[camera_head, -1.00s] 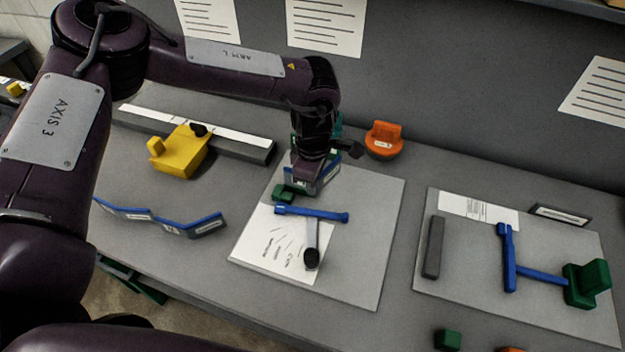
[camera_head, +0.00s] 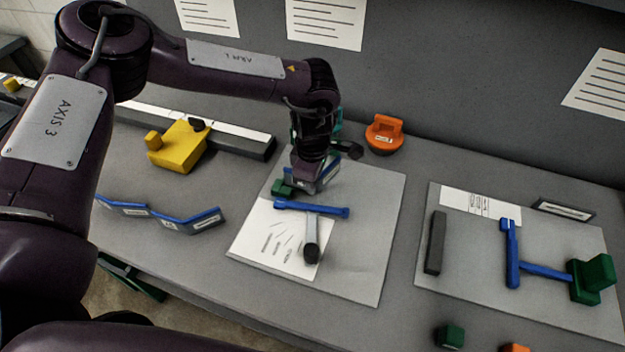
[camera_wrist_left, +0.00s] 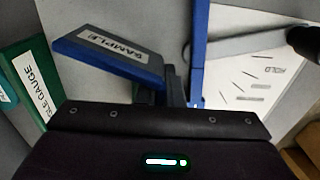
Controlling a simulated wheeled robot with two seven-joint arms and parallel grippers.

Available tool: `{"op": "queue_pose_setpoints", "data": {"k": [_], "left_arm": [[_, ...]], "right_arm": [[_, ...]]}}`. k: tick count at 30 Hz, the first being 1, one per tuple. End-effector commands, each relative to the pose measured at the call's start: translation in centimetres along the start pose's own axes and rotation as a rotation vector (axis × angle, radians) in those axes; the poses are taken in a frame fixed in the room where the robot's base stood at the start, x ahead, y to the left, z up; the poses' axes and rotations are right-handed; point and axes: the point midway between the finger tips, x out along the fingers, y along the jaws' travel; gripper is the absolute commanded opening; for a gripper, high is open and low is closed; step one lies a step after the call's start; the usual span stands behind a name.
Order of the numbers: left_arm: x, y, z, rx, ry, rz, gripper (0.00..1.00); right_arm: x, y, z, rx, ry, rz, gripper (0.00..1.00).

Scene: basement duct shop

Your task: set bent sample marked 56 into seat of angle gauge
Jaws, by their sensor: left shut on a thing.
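The angle gauge lies on a grey board, with a blue bar (camera_head: 318,209), a grey arm with a black knob (camera_head: 311,252) and a small green block (camera_head: 283,187). My left gripper (camera_head: 312,180) is just behind the blue bar, pointing down. It is shut on a blue-edged bent sample (camera_wrist_left: 122,58), whose visible face reads "SAMPLE"; its number is not readable. In the left wrist view the sample is close beside the gauge's blue bar (camera_wrist_left: 198,60); I cannot tell whether they touch. The fingertips are mostly hidden. My right gripper is not in view.
A green "GAUGE" plate (camera_wrist_left: 38,85) stands close to my left gripper. Blue-edged labelled plates (camera_head: 160,216) stand at left, a yellow block (camera_head: 178,148) behind them. An orange piece (camera_head: 384,134) stands at the back. A second board (camera_head: 470,290) at right carries another blue-and-green fixture.

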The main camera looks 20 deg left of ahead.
Motion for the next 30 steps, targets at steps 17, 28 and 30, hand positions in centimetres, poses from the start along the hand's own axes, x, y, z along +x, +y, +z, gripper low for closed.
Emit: {"op": "queue_pose_setpoints", "data": {"k": [17, 28, 30], "left_arm": [[0.1, 0.0, 0.0, 0.001, 0.000, 0.000, 0.32], [-1.2, 0.0, 0.0, 0.001, 0.000, 0.002, 0.32], [-2.1, 0.0, 0.0, 0.001, 0.000, 0.001, 0.32]], "right_arm": [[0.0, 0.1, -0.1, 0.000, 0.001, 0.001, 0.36], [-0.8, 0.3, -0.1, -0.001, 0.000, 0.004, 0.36], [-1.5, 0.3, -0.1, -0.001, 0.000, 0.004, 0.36]]}}
